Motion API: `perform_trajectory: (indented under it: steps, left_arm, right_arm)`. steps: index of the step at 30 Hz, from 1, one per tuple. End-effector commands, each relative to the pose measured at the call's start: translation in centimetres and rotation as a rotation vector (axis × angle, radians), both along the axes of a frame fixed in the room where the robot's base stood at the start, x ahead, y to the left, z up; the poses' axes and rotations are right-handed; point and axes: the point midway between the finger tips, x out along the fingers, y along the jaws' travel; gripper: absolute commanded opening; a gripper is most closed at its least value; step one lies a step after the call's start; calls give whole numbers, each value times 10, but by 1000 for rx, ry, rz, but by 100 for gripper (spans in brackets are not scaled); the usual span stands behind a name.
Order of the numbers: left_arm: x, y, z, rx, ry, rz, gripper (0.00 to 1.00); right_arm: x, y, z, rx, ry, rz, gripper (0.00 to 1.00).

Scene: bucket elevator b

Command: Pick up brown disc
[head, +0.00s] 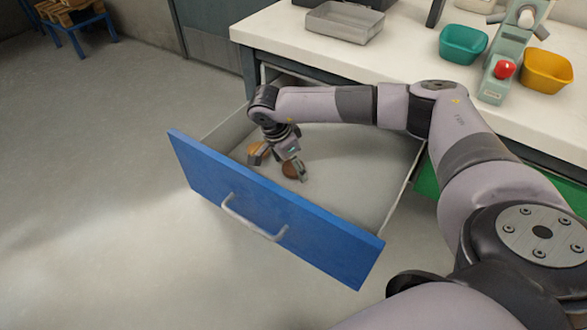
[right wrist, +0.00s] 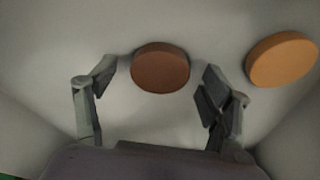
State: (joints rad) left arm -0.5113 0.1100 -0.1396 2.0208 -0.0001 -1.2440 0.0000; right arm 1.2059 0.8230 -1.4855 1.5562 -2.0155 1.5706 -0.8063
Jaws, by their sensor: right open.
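A brown disc (head: 291,170) lies on the floor of the open drawer with the blue front (head: 270,215). My right gripper (head: 280,168) reaches down into the drawer and partly covers the disc in the head view. In the right wrist view the brown disc (right wrist: 160,68) is just beyond and between the two spread fingertips of my right gripper (right wrist: 160,75). The fingers are open and empty, with a gap on both sides of the disc. My left gripper is not in view.
An orange-tan disc (head: 258,152) lies in the drawer beside the brown one; it also shows at the right in the right wrist view (right wrist: 281,59). Drawer walls surround my gripper. The white worktop (head: 290,35) behind holds a grey tray (head: 345,22), a teal bowl (head: 463,44) and a yellow bowl (head: 546,70).

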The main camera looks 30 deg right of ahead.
Motion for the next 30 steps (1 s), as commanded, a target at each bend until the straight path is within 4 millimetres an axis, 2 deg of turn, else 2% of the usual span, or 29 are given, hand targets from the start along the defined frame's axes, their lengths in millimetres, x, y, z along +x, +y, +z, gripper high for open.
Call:
perform_trajectory:
  steps: [2, 5, 26, 30]
  left_arm:
    - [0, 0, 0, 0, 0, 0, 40]
    - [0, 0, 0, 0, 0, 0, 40]
    - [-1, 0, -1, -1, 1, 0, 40]
    - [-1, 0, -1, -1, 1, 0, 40]
  right_arm:
    - [0, 0, 0, 0, 0, 0, 74]
    - [0, 0, 0, 0, 0, 0, 68]
    - [0, 0, 1, 0, 0, 0, 21]
    - [0, 0, 1, 0, 0, 0, 20]
